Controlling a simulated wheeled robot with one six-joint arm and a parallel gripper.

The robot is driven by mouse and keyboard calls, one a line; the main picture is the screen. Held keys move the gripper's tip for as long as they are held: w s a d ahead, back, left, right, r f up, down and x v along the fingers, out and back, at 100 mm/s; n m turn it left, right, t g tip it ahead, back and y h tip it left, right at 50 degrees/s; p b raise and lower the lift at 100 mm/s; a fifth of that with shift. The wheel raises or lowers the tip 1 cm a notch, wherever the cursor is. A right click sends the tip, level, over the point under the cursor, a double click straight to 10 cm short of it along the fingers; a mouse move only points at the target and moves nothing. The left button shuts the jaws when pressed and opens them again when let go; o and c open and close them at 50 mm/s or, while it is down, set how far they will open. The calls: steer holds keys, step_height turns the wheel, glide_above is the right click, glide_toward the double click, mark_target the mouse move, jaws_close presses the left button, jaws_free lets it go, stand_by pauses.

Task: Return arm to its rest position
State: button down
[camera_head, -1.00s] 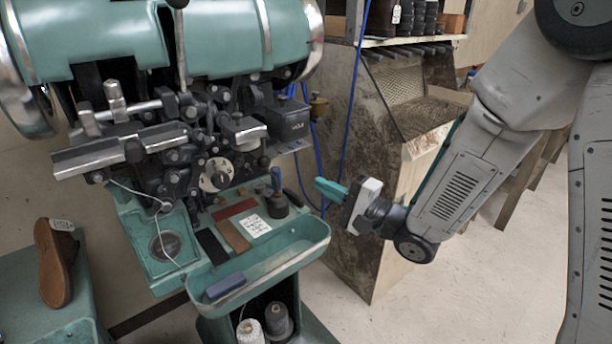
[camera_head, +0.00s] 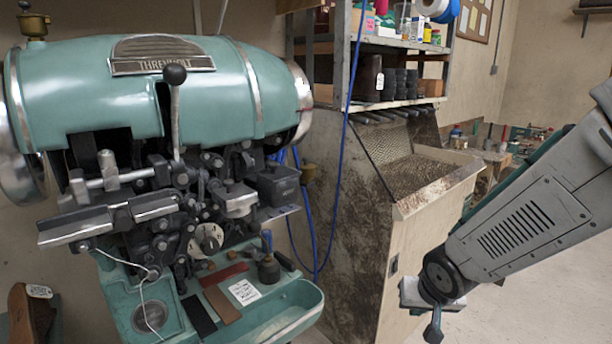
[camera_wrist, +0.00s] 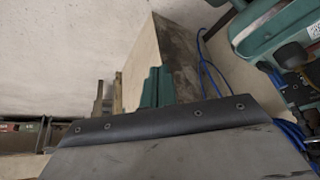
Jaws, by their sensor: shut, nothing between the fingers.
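My gripper (camera_head: 433,328) is at the lower right in the head view, past the right end of the green stitching machine (camera_head: 145,85). It points down and toward the viewer, in front of the wooden bin cabinet (camera_head: 375,235), and looks apart from it. In the wrist view its green fingers (camera_wrist: 156,88) are together with nothing between them. Behind them are the cabinet's side (camera_wrist: 175,50) and the pale floor. My arm comes in from the right edge of the head view, bent at the wrist.
The machine's tray (camera_head: 270,315) holds a labelled card, strips and a small dark bottle. A brown shoe sole (camera_head: 30,315) stands at the lower left. Blue cables (camera_head: 335,170) hang between machine and cabinet. Shelves (camera_head: 400,40) stand behind. Floor at the lower right is clear.

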steer(key=s+d+r+g, duration=0.1)
steer(key=s+r+g, duration=0.1)
steer(key=s+r, duration=0.6)
steer(key=s+d+r+n+g, duration=0.1)
steer(key=s+d+r+g, duration=0.1)
steer(key=s+r, duration=0.6)
steer(key=s, duration=0.6)
steer(key=shift+s+d+r, duration=0.2)
steer(key=shift+s, duration=0.2)
